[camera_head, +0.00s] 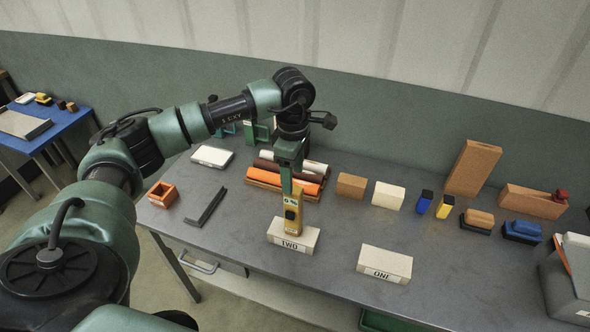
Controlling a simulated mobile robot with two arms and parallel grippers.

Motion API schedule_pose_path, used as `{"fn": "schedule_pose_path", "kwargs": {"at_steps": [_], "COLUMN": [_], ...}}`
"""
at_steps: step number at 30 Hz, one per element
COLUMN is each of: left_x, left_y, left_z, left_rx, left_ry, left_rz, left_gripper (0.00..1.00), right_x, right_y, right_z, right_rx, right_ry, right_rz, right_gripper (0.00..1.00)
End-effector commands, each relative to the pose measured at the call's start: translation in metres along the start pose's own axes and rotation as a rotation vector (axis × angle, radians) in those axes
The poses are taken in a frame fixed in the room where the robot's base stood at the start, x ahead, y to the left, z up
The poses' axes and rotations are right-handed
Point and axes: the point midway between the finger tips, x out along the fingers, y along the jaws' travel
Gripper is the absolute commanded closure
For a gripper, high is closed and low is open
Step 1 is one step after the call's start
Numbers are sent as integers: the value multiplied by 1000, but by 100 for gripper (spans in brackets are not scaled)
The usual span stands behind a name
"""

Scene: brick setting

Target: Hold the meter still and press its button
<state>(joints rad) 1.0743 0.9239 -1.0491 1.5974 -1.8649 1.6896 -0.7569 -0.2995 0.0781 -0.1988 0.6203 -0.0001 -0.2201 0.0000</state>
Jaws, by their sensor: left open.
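The meter (293,221) is a small yellow upright device with a dark button or dial on its front face. It stands at the white block labelled TWO (307,238), near the table's front edge. My left gripper (292,186) points down from above, with its green fingers at the top of the meter. It is open; I cannot tell whether a finger touches the meter. A second white block labelled ONE (385,264) lies to the right with nothing on it. My right gripper is not in view.
On the grey table (335,250), orange and dark rolls (283,179) lie behind the meter. Tan and cream blocks (388,195), small blue and yellow items and brushes stand right. An orange open box (162,194) and a dark angle piece (205,207) lie left.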

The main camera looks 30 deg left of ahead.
Motion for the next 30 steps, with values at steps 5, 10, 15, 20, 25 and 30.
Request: {"fn": "schedule_pose_path", "kwargs": {"at_steps": [5, 10, 15, 20, 25, 30], "left_x": [25, 50, 64, 68, 68, 68], "left_y": [-2, -2, -1, -1, -1, -1], "left_z": [0, 2, 2, 2, 2, 2], "left_rx": [-1, 0, 0, 0, 0, 0], "left_ry": [-1, -3, -4, -4, -4, -4], "left_rz": [-6, -5, -2, -2, -1, -1], "left_gripper": [40, 40, 40, 40, 46, 93], "right_x": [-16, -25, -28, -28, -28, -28], "right_y": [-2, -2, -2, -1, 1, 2], "right_z": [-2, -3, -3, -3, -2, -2], "right_rx": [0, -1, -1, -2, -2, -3], "right_ry": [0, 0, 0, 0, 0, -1], "right_rz": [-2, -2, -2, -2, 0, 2], "right_gripper": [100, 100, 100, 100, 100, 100]}}
